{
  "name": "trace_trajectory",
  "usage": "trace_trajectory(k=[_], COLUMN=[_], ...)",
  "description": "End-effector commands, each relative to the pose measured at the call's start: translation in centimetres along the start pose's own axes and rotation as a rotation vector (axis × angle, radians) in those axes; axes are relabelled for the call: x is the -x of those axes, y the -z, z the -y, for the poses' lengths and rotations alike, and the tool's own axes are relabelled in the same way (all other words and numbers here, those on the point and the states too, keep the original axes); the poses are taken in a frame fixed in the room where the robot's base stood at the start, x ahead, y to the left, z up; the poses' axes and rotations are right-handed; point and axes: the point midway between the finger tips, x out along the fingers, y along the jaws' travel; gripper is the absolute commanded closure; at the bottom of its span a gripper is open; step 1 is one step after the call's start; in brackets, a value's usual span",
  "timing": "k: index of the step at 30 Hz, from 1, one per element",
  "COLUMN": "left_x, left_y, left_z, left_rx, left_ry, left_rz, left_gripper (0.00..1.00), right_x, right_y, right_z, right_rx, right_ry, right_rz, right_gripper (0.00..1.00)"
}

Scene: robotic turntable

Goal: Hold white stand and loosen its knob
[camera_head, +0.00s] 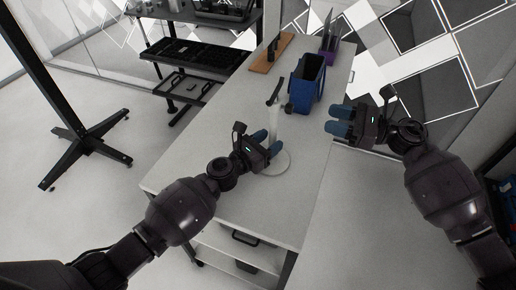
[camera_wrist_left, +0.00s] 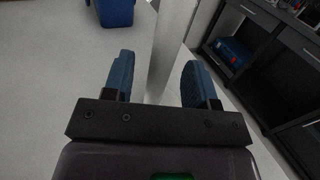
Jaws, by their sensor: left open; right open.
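The white stand has a round base (camera_head: 281,165), an upright post (camera_head: 274,122) and a black top piece (camera_head: 275,92). It stands on the light table in the head view. My left gripper (camera_head: 268,144) is open at the lower post. In the left wrist view the post (camera_wrist_left: 172,45) rises between its two blue fingers (camera_wrist_left: 157,80), with a gap visible at the right finger. My right gripper (camera_head: 338,120) is open and empty to the right of the stand, apart from it. I cannot clearly make out the stand's knob.
A blue bin (camera_head: 307,83) stands just behind and right of the stand. A wooden board (camera_head: 271,54) and a purple holder (camera_head: 328,50) are farther back on the table (camera_head: 215,135). The table's front left is clear. A black shelf unit (camera_head: 195,55) stands behind, left.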

Motion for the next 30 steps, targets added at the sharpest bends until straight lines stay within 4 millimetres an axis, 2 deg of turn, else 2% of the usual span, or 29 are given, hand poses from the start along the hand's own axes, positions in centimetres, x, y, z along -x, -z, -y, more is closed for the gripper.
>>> trace_trajectory(k=[6, 16, 26, 28, 30], left_x=[-1.5, -1.6, -1.6, -1.6, -1.6], left_y=[0.0, 0.0, 0.0, 0.0, 0.0], left_z=[0.0, 0.0, 0.0, 0.0, 0.0], left_rx=[0.000, -0.001, -0.001, -0.001, -0.001], left_ry=[0.001, 0.001, 0.001, 0.001, 0.001], left_rz=[0.000, 0.000, 0.000, 0.000, 0.000], left_gripper=[0.48, 0.49, 1.00, 1.00, 1.00], right_x=[0.0, 0.0, 0.0, 0.0, 0.0], right_y=[0.0, 0.0, 0.0, 0.0, -0.1], right_z=[0.0, 0.0, 0.0, 0.0, 0.0], right_rx=[0.000, 0.000, 0.000, 0.000, 0.001], right_ry=[0.000, 0.000, 0.000, 0.000, 0.000], right_rz=[0.000, 0.000, 0.000, 0.000, 0.000], right_gripper=[0.57, 0.57, 0.57, 0.57, 0.48])
